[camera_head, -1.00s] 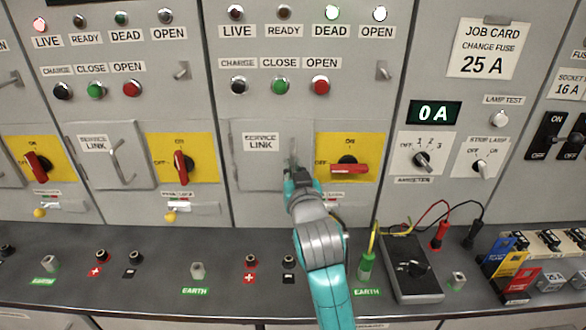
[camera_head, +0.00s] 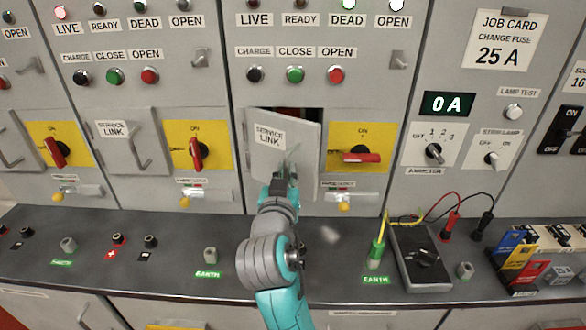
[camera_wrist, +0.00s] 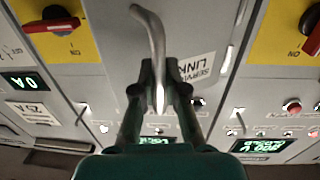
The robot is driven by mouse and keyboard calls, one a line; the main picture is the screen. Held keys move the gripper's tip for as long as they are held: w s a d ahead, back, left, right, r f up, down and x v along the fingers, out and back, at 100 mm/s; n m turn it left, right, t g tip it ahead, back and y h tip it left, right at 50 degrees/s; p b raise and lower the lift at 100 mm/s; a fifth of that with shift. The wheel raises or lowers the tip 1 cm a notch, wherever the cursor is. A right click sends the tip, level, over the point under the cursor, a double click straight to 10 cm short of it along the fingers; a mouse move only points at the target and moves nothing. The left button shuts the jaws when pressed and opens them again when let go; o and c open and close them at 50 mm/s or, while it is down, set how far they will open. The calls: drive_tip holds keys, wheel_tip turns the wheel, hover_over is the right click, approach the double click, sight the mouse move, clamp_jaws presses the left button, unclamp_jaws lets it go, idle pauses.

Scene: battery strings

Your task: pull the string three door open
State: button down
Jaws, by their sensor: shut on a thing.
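The service link door (camera_head: 258,155) of the panel just left of the meter stands partly open in the head view. Its right edge has swung out and a dark gap with some red shows above it. My gripper (camera_head: 285,180) is at the door's right side, shut on its handle. In the wrist view my gripper (camera_wrist: 160,85) has its fingers on either side of the curved metal handle (camera_wrist: 153,35), and the door (camera_wrist: 118,30) is behind. The rotary switch (camera_head: 360,157) on yellow beside the door has its red handle lying level.
More closed service link doors (camera_head: 130,150) and red switches (camera_head: 196,153) are to the left. The bench (camera_head: 160,265) below holds sockets, a green earth plug (camera_head: 376,253), a dark meter (camera_head: 420,258) with leads, and coloured fuses at right.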

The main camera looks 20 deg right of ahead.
drive_tip(key=w+a+m+g+h, duration=0.2)
drive_tip(key=a+m+g+h, duration=0.3)
drive_tip(key=a, duration=1.1)
drive_tip(key=shift+m+g+h, duration=0.4)
drive_tip(key=shift+m+h, duration=0.2)
drive_tip(key=shift+h, duration=0.7)
drive_tip(key=shift+w+f, duration=0.1)
drive_tip(key=c, duration=1.2)
unclamp_jaws()
drive_tip(key=shift+a, duration=0.1)
drive_tip(key=v, duration=1.2)
